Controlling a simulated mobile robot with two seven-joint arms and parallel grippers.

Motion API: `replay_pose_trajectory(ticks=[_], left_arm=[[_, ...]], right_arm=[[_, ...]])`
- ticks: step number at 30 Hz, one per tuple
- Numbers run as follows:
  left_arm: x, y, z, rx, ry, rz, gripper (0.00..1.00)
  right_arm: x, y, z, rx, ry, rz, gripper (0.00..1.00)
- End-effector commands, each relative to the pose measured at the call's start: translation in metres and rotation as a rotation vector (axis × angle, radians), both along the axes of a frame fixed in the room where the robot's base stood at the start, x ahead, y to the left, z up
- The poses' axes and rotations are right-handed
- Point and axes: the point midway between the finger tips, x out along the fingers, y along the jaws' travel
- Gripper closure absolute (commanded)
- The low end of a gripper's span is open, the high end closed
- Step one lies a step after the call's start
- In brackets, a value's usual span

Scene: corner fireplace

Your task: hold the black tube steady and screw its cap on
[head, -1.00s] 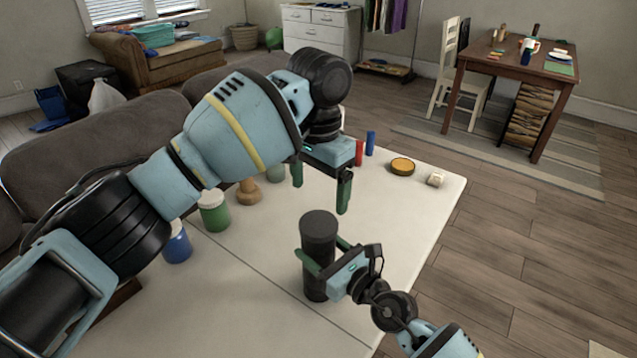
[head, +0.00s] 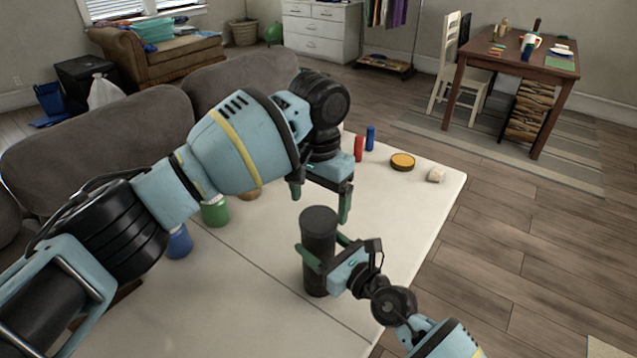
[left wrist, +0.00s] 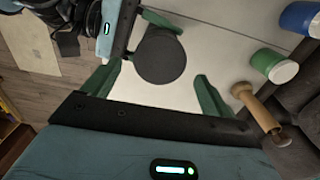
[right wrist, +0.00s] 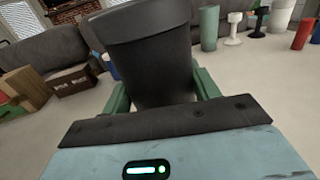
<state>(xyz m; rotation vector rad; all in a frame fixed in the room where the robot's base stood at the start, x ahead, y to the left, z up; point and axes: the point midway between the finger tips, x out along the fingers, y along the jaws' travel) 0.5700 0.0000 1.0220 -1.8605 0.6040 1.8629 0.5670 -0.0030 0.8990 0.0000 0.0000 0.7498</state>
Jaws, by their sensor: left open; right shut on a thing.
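The black tube (head: 318,272) stands upright on the white table. Its cap (head: 319,217) sits on top as a wider dark band; I cannot tell how far it is threaded. The cap also shows from above in the left wrist view (left wrist: 160,56) and from the side in the right wrist view (right wrist: 146,22). My right gripper (head: 327,249) is shut on the tube's body below the cap, a finger on each side. My left gripper (head: 320,202) is open above and just beyond the cap, fingers pointing down. In the left wrist view, the cap lies slightly ahead of its fingertips, apart from them.
Red (head: 359,149) and blue (head: 370,138) cylinders, a yellow-topped disc (head: 402,161) and a small white object (head: 437,174) stand toward the far right. The near table is clear.

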Motion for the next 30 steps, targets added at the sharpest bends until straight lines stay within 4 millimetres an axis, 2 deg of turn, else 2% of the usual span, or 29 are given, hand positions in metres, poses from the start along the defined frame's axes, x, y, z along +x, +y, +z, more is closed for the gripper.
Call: replay_pose_trajectory(ticks=[3, 9, 20, 30], left_arm=[[0.000, 0.000, -0.016, 0.001, 0.001, 0.000, 0.15], [0.000, 0.000, -0.032, 0.000, 0.000, 0.000, 0.15], [0.000, 0.000, -0.036, -0.001, -0.001, 0.000, 0.15], [0.000, 0.000, -0.035, -0.001, -0.001, 0.000, 0.58]], right_arm=[[0.000, 0.000, 0.000, 0.000, 0.000, 0.000, 1.00], [0.000, 0.000, 0.000, 0.000, 0.000, 0.000, 1.00], [0.000, 0.000, 0.000, 0.000, 0.000, 0.000, 1.00], [0.000, 0.000, 0.000, 0.000, 0.000, 0.000, 1.00]])
